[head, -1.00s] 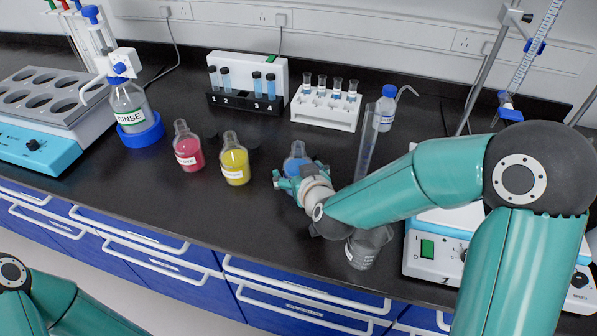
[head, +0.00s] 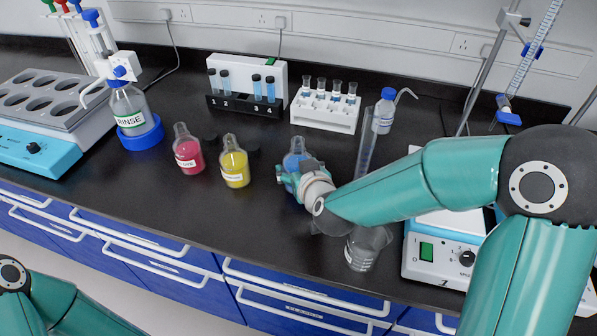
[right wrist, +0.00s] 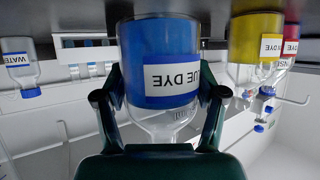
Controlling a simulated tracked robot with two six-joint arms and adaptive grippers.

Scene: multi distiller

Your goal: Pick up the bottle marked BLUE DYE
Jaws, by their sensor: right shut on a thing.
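The blue dye bottle (head: 295,153) stands on the black bench, its lower part hidden behind my right gripper (head: 287,180) in the head view. In the right wrist view the bottle (right wrist: 158,50) fills the middle, upside down in the picture, with "UE DYE" readable on its label. The two fingers of my right gripper (right wrist: 158,100) are shut on it, one on each side. My left arm (head: 50,305) shows only at the lower left; its gripper is out of view.
A pink bottle (head: 188,155) and a yellow bottle (head: 234,165) stand to the left. A glass beaker (head: 366,250) and a tall cylinder (head: 366,150) stand close to my right arm. A tube rack (head: 325,112) is behind. The bench front is clear on the left.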

